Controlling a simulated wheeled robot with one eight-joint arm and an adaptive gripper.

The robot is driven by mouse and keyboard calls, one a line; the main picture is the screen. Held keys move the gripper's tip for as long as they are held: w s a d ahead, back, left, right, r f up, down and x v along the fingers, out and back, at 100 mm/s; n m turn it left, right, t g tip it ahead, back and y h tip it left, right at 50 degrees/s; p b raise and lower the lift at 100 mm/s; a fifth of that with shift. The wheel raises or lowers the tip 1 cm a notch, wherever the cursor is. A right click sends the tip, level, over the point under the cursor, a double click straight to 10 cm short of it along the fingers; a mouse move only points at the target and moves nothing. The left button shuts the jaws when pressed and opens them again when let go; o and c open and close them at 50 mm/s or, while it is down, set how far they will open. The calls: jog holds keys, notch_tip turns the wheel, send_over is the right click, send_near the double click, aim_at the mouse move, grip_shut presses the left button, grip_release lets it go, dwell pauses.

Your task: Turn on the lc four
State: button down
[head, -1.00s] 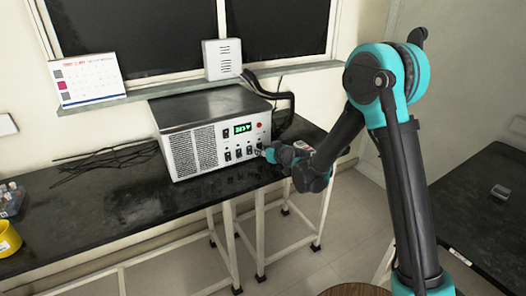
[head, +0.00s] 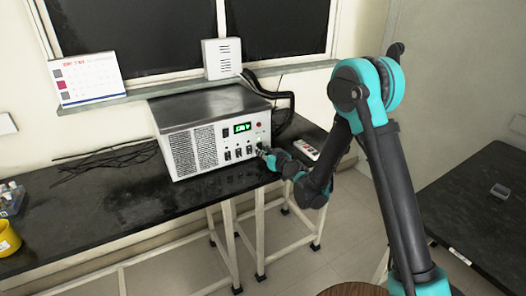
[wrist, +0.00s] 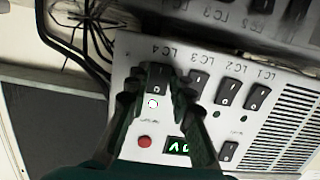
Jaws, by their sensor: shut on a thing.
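The grey control box (head: 185,112) stands on the black bench, with a lit green display (head: 243,128) on its front. In the wrist view the LC4 switch (wrist: 157,80) sits between my fingertips, and a bright white-green lamp (wrist: 153,103) is lit beside it. My gripper (head: 262,151) is at the right end of the switch row, its fingers (wrist: 157,88) shut around the LC4 switch. The LC3 switch (wrist: 198,86), LC2 switch (wrist: 228,92) and LC1 switch (wrist: 258,97) stand in a row beside it; the lamps by LC2 and LC1 look dark.
A red button (wrist: 144,142) and another black switch (wrist: 228,151) are on the same panel. A white handheld device (head: 307,150) lies on the bench right of the box. Black cables (head: 290,97) run behind the box. A yellow container (head: 6,240) is at the far left.

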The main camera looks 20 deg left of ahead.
aim_at(259, 127)
jog(key=shift+y, duration=0.3)
jog(key=c, duration=1.6)
grip_release()
notch_tip(259, 127, up, 10)
jog(key=shift+f, duration=0.1)
